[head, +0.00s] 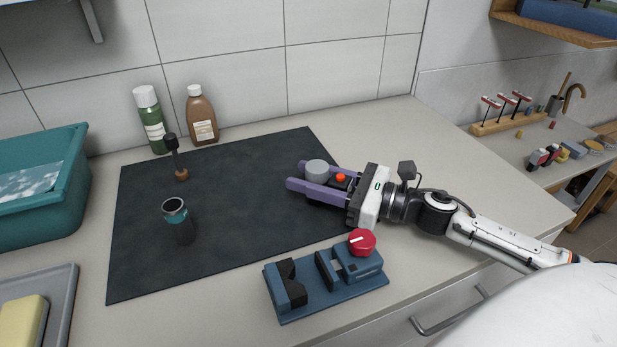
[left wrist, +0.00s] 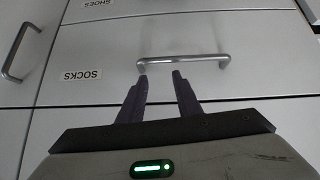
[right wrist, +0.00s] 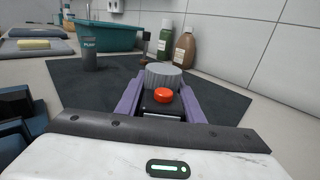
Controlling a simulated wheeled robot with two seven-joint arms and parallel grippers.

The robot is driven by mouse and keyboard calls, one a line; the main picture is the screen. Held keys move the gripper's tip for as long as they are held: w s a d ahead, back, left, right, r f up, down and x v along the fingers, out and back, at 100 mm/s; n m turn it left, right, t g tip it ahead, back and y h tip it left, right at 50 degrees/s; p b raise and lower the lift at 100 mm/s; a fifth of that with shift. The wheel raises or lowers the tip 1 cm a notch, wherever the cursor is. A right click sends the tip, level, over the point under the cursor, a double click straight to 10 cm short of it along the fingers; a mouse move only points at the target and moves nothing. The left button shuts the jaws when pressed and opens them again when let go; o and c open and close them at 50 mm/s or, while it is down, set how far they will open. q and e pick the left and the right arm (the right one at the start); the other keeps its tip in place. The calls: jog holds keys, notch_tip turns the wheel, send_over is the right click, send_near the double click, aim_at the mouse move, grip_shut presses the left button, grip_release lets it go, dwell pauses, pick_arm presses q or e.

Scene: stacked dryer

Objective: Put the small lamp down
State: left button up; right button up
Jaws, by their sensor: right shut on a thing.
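The small lamp, as I take it, has a ribbed grey round head (head: 317,168) and a dark body with a red button (head: 341,178). My right gripper (head: 306,177) is shut on it, with a purple finger along each side. In the right wrist view the grey head (right wrist: 163,76) and red button (right wrist: 163,96) show between the fingers (right wrist: 160,92). The lamp is over the right part of the dark mat (head: 240,230); I cannot tell whether it touches the mat. My left gripper (left wrist: 160,76) is open and empty before a drawer handle (left wrist: 183,61).
A dark cup (head: 178,222) and a small brown-and-black tool (head: 178,160) stand on the mat. Green (head: 150,122) and brown (head: 201,117) bottles stand behind it. A blue fixture with a red knob (head: 361,242) is at the front. A teal tub (head: 45,215) is left. The mat's middle is clear.

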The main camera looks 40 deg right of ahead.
aim_at(349, 189)
jog(key=shift+r, duration=0.1)
jog(key=shift+f, duration=0.2)
jog(key=o, duration=1.2)
jog(key=shift+r, duration=0.25)
jog(key=shift+s+d+f, duration=0.15)
jog(key=shift+s+f, duration=0.05)
jog(key=shift+s, duration=0.05)
jog(key=b+v, duration=0.1)
jog(key=v, duration=1)
jog(key=shift+s+r, duration=0.1)
jog(key=shift+s, duration=0.15)
